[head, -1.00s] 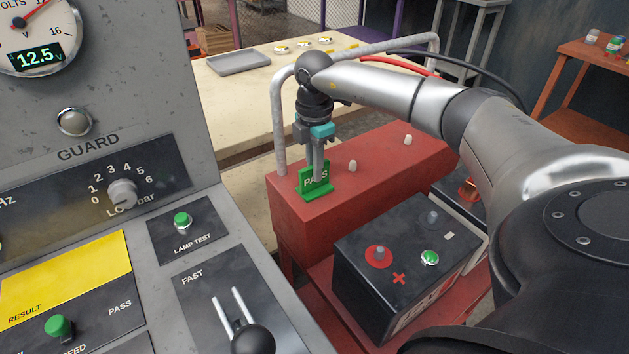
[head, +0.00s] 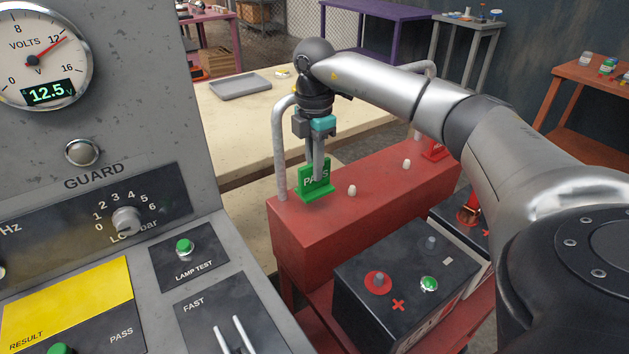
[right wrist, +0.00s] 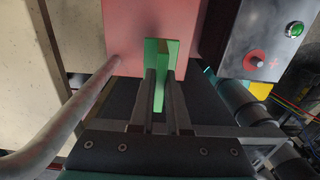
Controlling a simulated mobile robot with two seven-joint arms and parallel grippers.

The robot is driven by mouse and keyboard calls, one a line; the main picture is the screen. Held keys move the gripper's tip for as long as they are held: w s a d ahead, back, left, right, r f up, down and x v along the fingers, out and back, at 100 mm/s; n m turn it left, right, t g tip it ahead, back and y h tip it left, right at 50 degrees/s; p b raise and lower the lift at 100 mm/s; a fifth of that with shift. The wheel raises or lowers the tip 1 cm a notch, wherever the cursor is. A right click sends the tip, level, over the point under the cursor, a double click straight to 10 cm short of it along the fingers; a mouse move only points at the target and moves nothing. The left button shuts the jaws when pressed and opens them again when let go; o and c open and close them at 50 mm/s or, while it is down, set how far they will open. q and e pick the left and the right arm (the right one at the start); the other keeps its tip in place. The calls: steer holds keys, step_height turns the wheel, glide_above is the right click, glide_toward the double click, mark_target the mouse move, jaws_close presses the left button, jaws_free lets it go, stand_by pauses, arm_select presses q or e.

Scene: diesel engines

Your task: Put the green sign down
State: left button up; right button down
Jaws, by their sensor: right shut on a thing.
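The green sign (head: 313,188), marked PASS, stands upright at the left end of the top of the red box (head: 375,185). Its foot appears to touch the box top. My right gripper (head: 317,172) points down from above and is shut on the sign's upright plate. In the right wrist view, the two fingers (right wrist: 160,105) lie on either side of the green plate (right wrist: 157,55), over the red top. The fingers hide part of the lettering. My left gripper is not in view.
A grey handrail (head: 279,150) rises close to the left of the sign. White pegs (head: 352,190) stand on the box, and a red sign (head: 434,150) is at its far end. A black battery (head: 400,275) sits in front. The grey test console (head: 100,140) fills the left.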

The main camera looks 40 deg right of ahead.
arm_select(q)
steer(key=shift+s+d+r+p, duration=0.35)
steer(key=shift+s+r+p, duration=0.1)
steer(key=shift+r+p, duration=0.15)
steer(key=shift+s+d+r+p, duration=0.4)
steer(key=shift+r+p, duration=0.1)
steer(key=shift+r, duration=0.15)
arm_select(e)
step_height(320, 180, up, 13)
steer(key=shift+f, duration=0.2)
